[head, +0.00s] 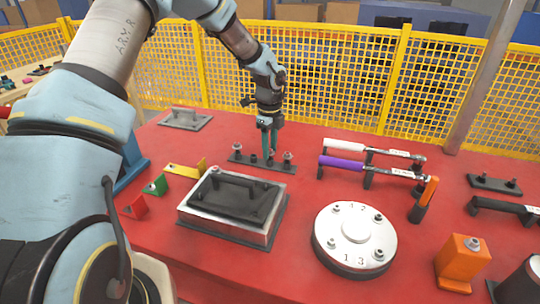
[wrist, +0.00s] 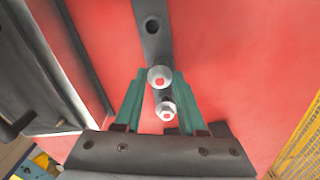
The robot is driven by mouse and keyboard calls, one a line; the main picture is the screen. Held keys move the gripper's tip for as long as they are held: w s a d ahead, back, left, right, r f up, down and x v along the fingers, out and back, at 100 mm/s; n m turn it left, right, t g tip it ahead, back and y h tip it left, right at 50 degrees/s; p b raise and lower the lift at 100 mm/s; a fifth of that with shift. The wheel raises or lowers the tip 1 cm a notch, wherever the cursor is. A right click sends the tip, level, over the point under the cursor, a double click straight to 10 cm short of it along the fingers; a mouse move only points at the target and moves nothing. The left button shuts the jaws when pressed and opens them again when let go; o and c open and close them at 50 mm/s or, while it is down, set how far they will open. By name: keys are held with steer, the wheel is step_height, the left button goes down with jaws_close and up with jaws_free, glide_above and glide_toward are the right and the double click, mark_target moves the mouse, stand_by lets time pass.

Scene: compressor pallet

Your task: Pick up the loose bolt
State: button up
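A dark bar (head: 262,163) lies on the red table with several upright bolts or pegs along it. My gripper (head: 269,154) points down over the middle of this bar. In the wrist view its two teal fingers (wrist: 160,78) are apart. One silver bolt head (wrist: 159,77) shows between the fingertips, and a second bolt head (wrist: 166,110) shows nearer the palm. I see no clear contact with either. Another bolt (head: 287,156) stands at the bar's right end. I cannot tell which bolt is the loose one.
A metal box with a black handled lid (head: 232,199) stands in front of the bar. A round numbered flange (head: 355,238) is front right. Purple (head: 345,162) and white (head: 344,147) handled tools lie on a rack to the right. A yellow mesh fence (head: 340,75) runs behind the table.

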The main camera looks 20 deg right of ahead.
jaws_close()
steer(key=shift+r, duration=0.15)
